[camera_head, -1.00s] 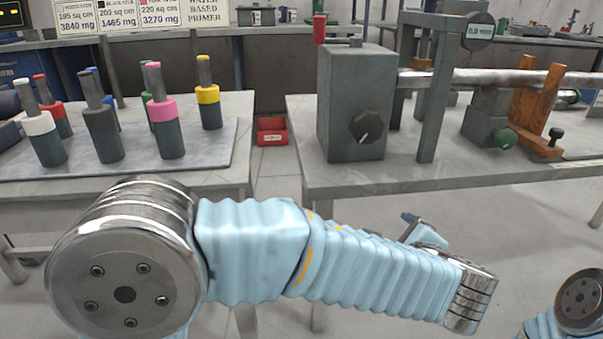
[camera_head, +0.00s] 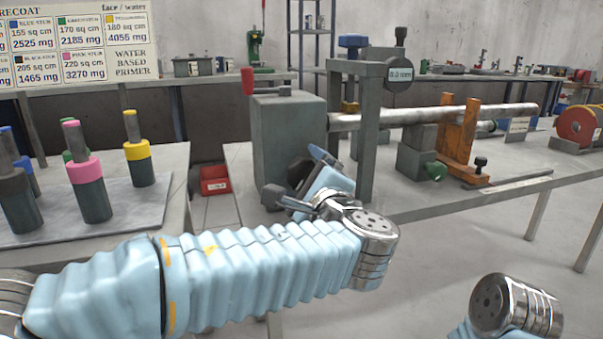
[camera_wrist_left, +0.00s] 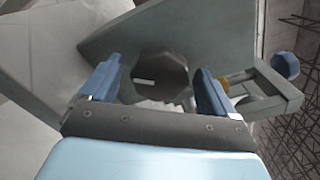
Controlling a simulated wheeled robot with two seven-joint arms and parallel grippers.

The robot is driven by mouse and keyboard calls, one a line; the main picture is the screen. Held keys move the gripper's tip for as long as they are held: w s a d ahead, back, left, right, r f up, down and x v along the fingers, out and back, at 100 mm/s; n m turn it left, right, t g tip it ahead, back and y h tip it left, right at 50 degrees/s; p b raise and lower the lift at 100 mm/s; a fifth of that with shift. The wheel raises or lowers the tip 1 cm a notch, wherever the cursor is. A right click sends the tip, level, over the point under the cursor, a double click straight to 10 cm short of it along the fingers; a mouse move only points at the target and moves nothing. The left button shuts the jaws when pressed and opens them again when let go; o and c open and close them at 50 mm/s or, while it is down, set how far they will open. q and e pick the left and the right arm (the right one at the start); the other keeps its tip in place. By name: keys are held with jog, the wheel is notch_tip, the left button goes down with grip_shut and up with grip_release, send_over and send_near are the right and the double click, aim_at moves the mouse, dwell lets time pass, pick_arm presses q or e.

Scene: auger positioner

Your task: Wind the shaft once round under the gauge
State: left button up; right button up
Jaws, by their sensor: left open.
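The shaft (camera_head: 475,113) is a grey metal bar lying level from the green-grey drive box (camera_head: 287,125) to the right, through an upright frame (camera_head: 369,140). The gauge (camera_head: 399,74) hangs on that frame above the shaft and appears to read 0.0 mm. A dark knob (camera_wrist_left: 160,76) with a white mark is on the drive box's front face. My left gripper (camera_wrist_left: 158,88) is open in front of the knob, which shows between its fingers; contact cannot be told. In the head view my left gripper (camera_head: 298,178) partly covers the knob. My right gripper is out of view.
A red-handled lever (camera_head: 249,82) sits on the drive box. An orange bracket (camera_head: 459,140) and a green-knobbed support (camera_head: 418,150) stand along the shaft. Several coloured-collar bottles stand on the left table (camera_head: 152,207). A red bin (camera_head: 213,180) lies in the gap between tables.

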pick_arm(q)
jog(key=shift+w+a, duration=0.25)
jog(key=shift+w, duration=0.45)
jog(key=c, duration=1.1)
jog(key=shift+o, duration=0.2)
